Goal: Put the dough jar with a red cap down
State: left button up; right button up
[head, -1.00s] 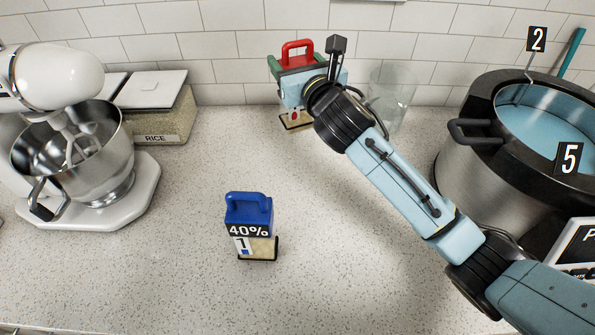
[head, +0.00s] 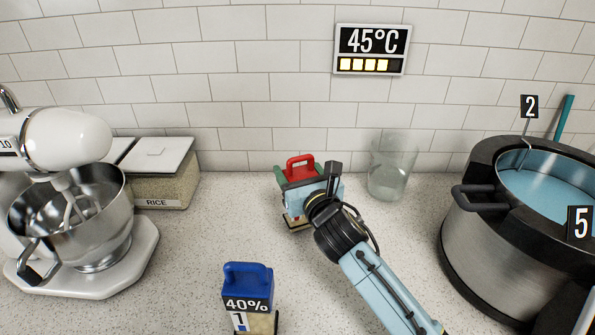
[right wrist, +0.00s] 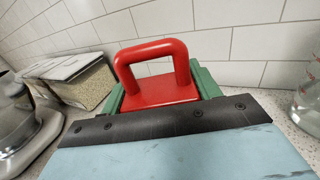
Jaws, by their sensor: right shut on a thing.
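The dough jar with the red cap (head: 300,165) stands upright at the back middle of the counter in the head view. Its red handle-shaped cap (right wrist: 158,75) shows large in the right wrist view. My right gripper (head: 308,187) is shut around the upper part of the jar, just below the cap, and covers much of its body. The jar's lower end (head: 298,222) shows at or very near the countertop; I cannot tell whether it touches. My left gripper is not in view.
A blue-capped jar marked 40% (head: 247,290) stands in front. A clear glass beaker (head: 390,170) is right of the held jar, a large pot (head: 480,250) farther right. A mixer (head: 70,190) and rice bin (head: 160,185) are left. Counter between is clear.

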jog(key=o, duration=1.6)
jog(key=shift+f, duration=0.1)
jog(key=p+v, duration=0.1)
jog(key=v, duration=1.1)
